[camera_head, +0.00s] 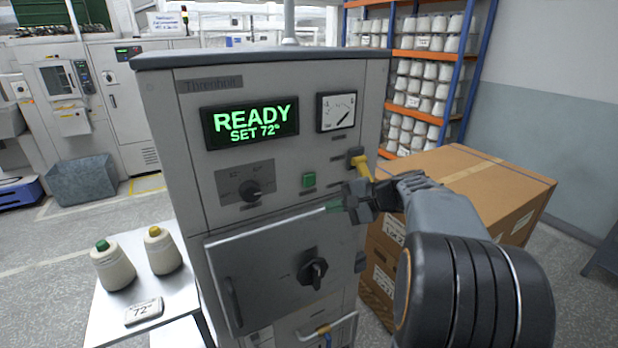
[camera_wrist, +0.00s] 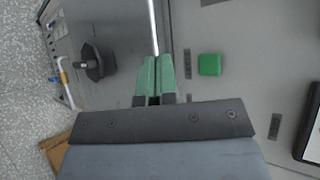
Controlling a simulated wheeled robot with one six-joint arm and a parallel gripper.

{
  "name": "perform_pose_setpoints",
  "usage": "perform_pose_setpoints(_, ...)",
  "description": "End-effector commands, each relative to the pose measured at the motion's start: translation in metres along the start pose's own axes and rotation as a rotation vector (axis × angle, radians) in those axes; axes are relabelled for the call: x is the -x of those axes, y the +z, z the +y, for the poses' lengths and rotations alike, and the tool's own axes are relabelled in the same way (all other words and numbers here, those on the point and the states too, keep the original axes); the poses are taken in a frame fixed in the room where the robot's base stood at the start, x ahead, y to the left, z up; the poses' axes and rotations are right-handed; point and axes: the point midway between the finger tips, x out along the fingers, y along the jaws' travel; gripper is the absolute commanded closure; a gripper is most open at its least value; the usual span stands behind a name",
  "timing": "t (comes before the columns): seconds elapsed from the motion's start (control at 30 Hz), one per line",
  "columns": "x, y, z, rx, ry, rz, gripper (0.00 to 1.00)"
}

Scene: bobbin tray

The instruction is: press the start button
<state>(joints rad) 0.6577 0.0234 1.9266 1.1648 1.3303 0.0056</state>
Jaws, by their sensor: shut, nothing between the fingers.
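The green square start button (camera_head: 309,180) sits on the front panel of the grey machine (camera_head: 170,120), below the gauge. In the wrist view the button (camera_wrist: 210,65) lies to the right of my fingertips, clear of them. My gripper (camera_head: 333,207) is shut with nothing in it. In the head view its green fingertips are just below and right of the button, near the top edge of the machine door. In the wrist view the closed fingers (camera_wrist: 154,78) lie side by side. The display (camera_head: 250,121) reads "READY SET 72°" in green.
A rotary dial (camera_head: 250,190) is left of the button, and a yellow-handled switch (camera_head: 360,163) is to its right. The door (camera_head: 270,270) has a black knob (camera_head: 312,270). Cardboard boxes (camera_head: 500,195) stand right of the machine. A white table (camera_head: 180,297) with two bobbins is at left.

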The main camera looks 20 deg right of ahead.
Motion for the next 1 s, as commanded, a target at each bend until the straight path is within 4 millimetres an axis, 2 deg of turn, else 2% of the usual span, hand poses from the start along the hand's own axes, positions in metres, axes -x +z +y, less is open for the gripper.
perform_pose_setpoints(0.1,0.005,-0.006,-0.005,-0.014,-0.03,0.003,1.0)
perform_pose_setpoints(0.53,0.003,-0.007,-0.007,-0.014,-0.032,0.002,1.0)
perform_pose_setpoints(1.0,-0.033,-0.033,-0.036,-0.013,-0.03,0.001,1.0)
